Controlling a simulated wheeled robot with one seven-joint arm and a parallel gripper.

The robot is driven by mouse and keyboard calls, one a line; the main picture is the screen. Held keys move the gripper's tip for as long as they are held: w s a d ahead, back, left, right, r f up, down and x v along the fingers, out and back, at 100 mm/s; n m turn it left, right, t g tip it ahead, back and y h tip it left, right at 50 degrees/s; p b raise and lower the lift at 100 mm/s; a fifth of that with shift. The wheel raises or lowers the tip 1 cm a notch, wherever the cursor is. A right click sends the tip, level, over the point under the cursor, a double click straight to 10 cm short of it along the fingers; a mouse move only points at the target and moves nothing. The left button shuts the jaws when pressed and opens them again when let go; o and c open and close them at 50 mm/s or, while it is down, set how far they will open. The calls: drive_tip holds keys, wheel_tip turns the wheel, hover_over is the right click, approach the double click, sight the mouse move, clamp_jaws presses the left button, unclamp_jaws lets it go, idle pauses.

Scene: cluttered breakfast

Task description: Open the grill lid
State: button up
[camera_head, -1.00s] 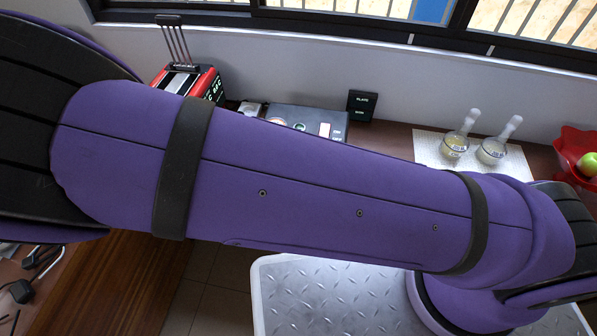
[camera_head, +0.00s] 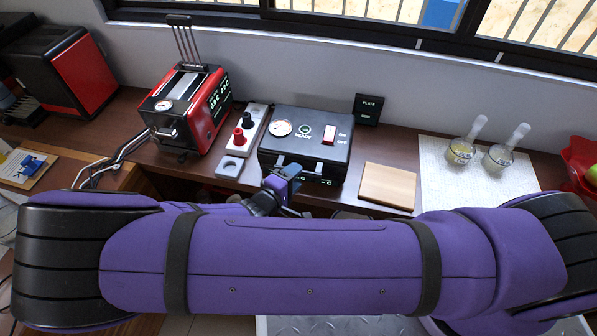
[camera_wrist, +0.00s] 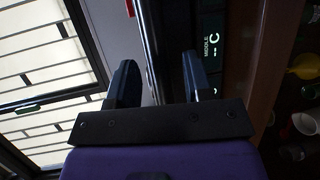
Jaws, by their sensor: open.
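The grill (camera_head: 310,130) is a black box against the wall side of the counter, with a dial, a READY label and a red switch on its top. Its lid appears shut. My gripper (camera_head: 284,182) is at the grill's front edge, near the pale handle bar (camera_head: 318,173). In the wrist view my gripper (camera_wrist: 160,78) is open, its two dark fingers apart. A shiny bar along the grill (camera_wrist: 150,45) runs between them, next to the front panel lettered MIDDLE. I cannot tell whether either finger touches it.
A red toaster (camera_head: 186,105) and a grey strip with red and black knobs (camera_head: 243,135) stand left of the grill. A wooden board (camera_head: 388,186) lies to its right, then two flasks (camera_head: 462,150) on a white mat (camera_head: 437,175). A PLATE sign (camera_head: 368,108) stands behind.

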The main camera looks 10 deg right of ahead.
drive_tip(key=shift+x, duration=1.2)
clamp_jaws()
